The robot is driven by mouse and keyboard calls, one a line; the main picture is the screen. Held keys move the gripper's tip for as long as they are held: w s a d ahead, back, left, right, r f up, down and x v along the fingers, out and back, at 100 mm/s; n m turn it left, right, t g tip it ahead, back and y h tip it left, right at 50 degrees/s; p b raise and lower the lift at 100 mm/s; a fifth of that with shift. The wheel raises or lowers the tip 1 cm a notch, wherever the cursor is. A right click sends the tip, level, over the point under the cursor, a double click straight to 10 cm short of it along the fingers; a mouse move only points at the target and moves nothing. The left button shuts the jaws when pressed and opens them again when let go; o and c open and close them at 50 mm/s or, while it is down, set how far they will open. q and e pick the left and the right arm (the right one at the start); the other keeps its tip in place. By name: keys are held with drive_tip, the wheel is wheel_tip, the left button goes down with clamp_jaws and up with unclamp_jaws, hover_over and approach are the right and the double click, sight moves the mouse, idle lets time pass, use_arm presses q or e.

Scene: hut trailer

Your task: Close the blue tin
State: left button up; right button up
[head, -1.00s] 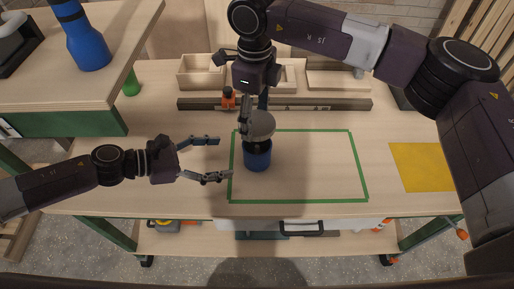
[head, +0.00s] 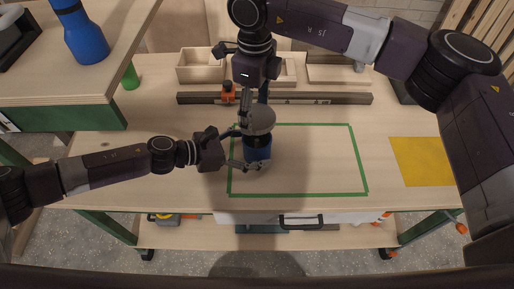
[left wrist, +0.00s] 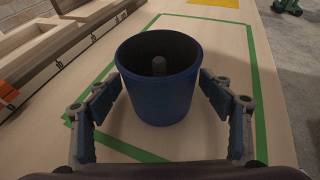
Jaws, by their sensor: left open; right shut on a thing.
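The blue tin (head: 257,153) stands upright at the left end of the green-taped rectangle. In the left wrist view the tin (left wrist: 158,95) is open at the top, with a dark inside and a small grey upright peg in it. My left gripper (head: 243,150) is open, with one finger on each side of the tin; a small gap shows in the left wrist view (left wrist: 160,112). My right gripper (head: 250,106) is shut on a round grey lid (head: 259,121), held above the tin. The lid hides the tin's mouth in the head view.
Behind the tin lie a long dark rail (head: 320,99), an orange-topped item (head: 228,91) and wooden trays (head: 199,65). A yellow mat (head: 420,162) lies at the right. The green-taped rectangle (head: 310,194) is otherwise clear. A raised shelf with a blue bottle (head: 84,38) stands at the left.

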use_arm(q)
drive_tip(key=shift+w+d+f, duration=0.15)
drive_tip(key=shift+d, duration=0.15)
drive_tip(key=c, duration=1.8)
use_arm(e)
drive_tip(key=shift+f, duration=2.5)
